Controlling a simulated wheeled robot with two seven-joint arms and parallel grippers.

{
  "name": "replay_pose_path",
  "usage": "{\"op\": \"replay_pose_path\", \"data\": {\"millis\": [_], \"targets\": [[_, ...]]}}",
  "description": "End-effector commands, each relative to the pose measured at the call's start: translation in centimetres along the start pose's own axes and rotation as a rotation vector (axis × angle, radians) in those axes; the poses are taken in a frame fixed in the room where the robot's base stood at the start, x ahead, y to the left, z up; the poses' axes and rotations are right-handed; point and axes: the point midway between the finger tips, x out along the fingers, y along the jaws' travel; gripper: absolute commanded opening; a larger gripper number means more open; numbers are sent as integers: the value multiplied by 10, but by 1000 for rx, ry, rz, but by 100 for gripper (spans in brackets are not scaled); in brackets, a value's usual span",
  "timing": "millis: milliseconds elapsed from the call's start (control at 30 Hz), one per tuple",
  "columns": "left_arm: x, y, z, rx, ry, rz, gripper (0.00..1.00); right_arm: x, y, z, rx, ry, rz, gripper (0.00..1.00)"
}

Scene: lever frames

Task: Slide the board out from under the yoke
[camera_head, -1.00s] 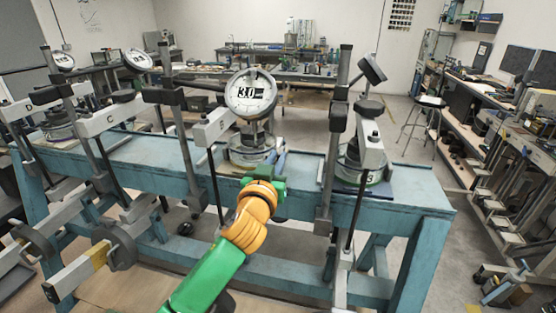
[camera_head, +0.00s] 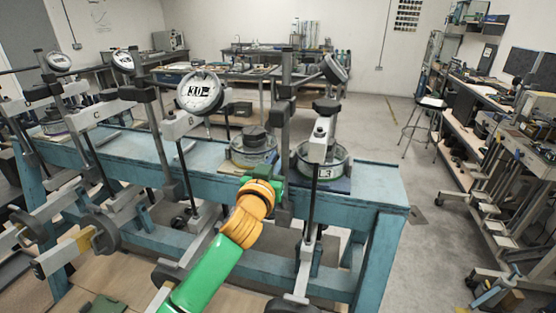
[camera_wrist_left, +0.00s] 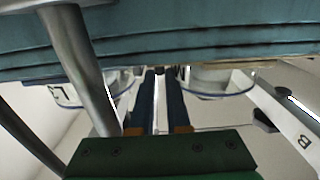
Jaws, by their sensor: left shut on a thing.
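My left gripper (camera_head: 274,172) reaches the blue bench top from the front. It is shut, its blue fingers close together in the left wrist view (camera_wrist_left: 162,80), and it seems to hold the board's front edge, though the contact is hidden. The board (camera_head: 237,168) shows only as a thin edge under a round glass dish (camera_head: 253,150) with a dark weight on top. The yoke of frame B, with its lever (camera_head: 178,128) and dial gauge (camera_head: 200,92), stands left of that dish. The dish appears clear of it. My right gripper is out of view.
An upright post (camera_head: 285,150) stands just right of the dish. Beyond it, another dish (camera_head: 325,165) sits on a dark blue board (camera_head: 338,186) under its own frame. The blue bench (camera_head: 372,203) is bare at its right end.

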Motion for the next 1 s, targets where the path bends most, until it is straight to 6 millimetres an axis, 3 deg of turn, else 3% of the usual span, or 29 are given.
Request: {"op": "replay_pose_path", "data": {"millis": [333,367,467,1000], "targets": [[0,0,3,-1,-6,1,0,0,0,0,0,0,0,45],[0,0,3,-1,-6,0,22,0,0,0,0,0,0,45],[0,0,3,0,-6,0,49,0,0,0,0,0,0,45],[0,-2,2,0,-6,0,49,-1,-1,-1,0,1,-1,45]]}}
